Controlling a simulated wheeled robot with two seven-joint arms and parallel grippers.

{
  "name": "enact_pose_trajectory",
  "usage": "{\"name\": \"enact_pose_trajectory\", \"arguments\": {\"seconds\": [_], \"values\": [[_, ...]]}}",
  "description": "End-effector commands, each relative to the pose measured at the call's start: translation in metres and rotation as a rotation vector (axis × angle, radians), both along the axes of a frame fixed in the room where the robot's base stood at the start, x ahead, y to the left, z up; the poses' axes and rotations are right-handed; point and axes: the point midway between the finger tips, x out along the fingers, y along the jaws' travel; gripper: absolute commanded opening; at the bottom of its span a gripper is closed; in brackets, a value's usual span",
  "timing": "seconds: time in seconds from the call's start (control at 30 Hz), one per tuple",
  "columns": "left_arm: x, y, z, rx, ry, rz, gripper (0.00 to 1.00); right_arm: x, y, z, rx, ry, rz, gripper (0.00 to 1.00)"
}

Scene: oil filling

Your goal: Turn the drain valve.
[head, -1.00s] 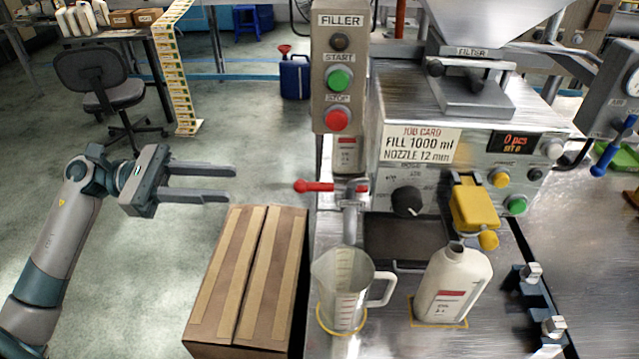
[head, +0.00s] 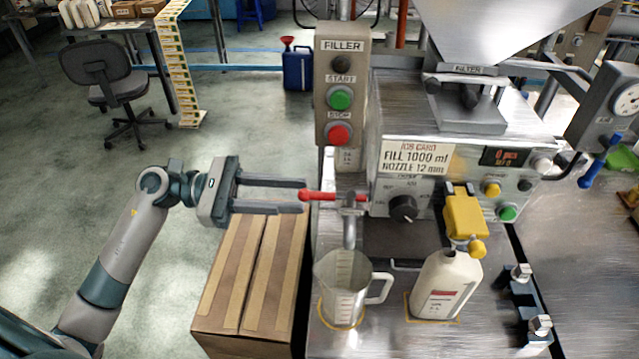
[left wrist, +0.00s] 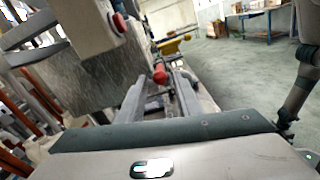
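The drain valve (head: 349,198) sticks out of the filler's front left side, with a red lever handle (head: 318,196) pointing left. My left gripper (head: 303,200) is open, its two fingers pointing right at the tip of the red handle. In the left wrist view the red handle end (left wrist: 160,74) shows between or just beyond the fingertips (left wrist: 160,85); I cannot tell whether they touch it. A clear measuring jug (head: 342,290) stands upright under the valve spout. My right gripper is not in view.
A cardboard box (head: 250,275) stands below my left gripper. A white bottle (head: 447,285) stands right of the jug under the yellow nozzle part (head: 465,215). The START/STOP control post (head: 340,90) rises just behind the handle. Open floor lies to the left.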

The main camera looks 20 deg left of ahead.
Motion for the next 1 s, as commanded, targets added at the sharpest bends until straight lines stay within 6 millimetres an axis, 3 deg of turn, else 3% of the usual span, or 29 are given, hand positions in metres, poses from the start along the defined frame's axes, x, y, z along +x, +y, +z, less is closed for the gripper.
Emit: {"name": "enact_pose_trajectory", "arguments": {"seconds": [0.1, 0.33, 0.8, 0.93, 1.0], "values": [[0.006, -0.02, 0.006, -0.004, 0.0, -0.001, 0.32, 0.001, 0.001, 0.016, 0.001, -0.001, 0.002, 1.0], [0.014, -0.047, 0.003, -0.002, -0.001, 0.0, 0.32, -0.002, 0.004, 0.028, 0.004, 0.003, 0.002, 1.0], [0.016, -0.056, 0.0, 0.0, -0.001, 0.0, 0.32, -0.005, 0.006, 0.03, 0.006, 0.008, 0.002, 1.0], [0.016, -0.056, 0.0, 0.0, 0.0, 0.0, 0.01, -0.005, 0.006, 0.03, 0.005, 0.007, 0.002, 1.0], [0.016, -0.056, 0.0, 0.0, 0.0, 0.0, 0.0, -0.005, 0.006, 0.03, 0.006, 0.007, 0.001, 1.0]]}}
